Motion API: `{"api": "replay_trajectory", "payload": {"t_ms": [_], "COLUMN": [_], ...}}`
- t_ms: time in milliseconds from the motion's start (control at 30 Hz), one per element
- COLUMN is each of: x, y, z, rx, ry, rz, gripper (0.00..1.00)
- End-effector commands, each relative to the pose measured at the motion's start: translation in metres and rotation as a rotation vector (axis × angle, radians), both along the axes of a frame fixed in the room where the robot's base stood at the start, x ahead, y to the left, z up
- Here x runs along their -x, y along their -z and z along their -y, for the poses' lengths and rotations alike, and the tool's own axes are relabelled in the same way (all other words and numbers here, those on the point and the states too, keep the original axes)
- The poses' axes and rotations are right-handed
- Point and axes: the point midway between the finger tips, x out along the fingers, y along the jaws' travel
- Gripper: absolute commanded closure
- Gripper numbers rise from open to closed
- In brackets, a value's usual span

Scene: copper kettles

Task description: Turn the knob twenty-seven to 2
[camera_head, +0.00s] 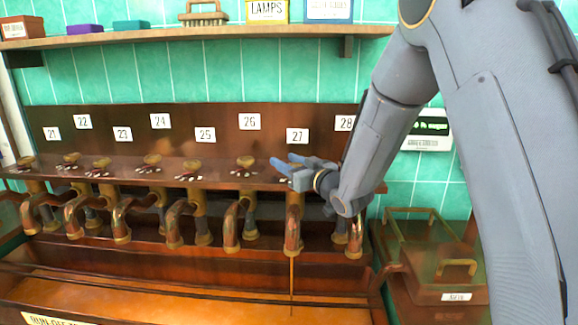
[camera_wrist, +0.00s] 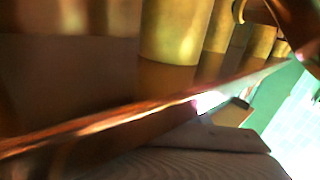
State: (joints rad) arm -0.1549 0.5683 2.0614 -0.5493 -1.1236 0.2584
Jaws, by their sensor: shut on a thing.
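The white label 27 (camera_head: 297,135) is on the brown back panel, right of centre. My gripper (camera_head: 284,161), with blue-grey fingers, reaches in from the right just below this label. It is shut on knob twenty-seven, which the fingers hide, so its setting cannot be read. The copper spout under it (camera_head: 293,236) points down. A thin orange stream (camera_head: 291,285) runs from it into the trough (camera_head: 180,300). The wrist view is close and blurred, with brass pipes (camera_wrist: 170,50) and a copper edge; the knob cannot be made out there.
Other brass knobs, such as the one under 26 (camera_head: 245,161), stand in a row to the left on the copper ledge. Label 28 (camera_head: 344,123) is partly behind my arm. Copper boxes (camera_head: 430,260) stand at the right. A shelf (camera_head: 190,37) runs above.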

Motion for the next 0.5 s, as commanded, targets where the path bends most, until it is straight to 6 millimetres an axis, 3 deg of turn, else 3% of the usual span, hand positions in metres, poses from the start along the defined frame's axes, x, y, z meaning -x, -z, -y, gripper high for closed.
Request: {"api": "replay_trajectory", "payload": {"t_ms": [500], "x": [0.0012], "y": [0.0001], "z": [-0.0016], "rx": [-0.001], "ry": [-0.042], "rz": [-0.001], "gripper": [0.81]}}
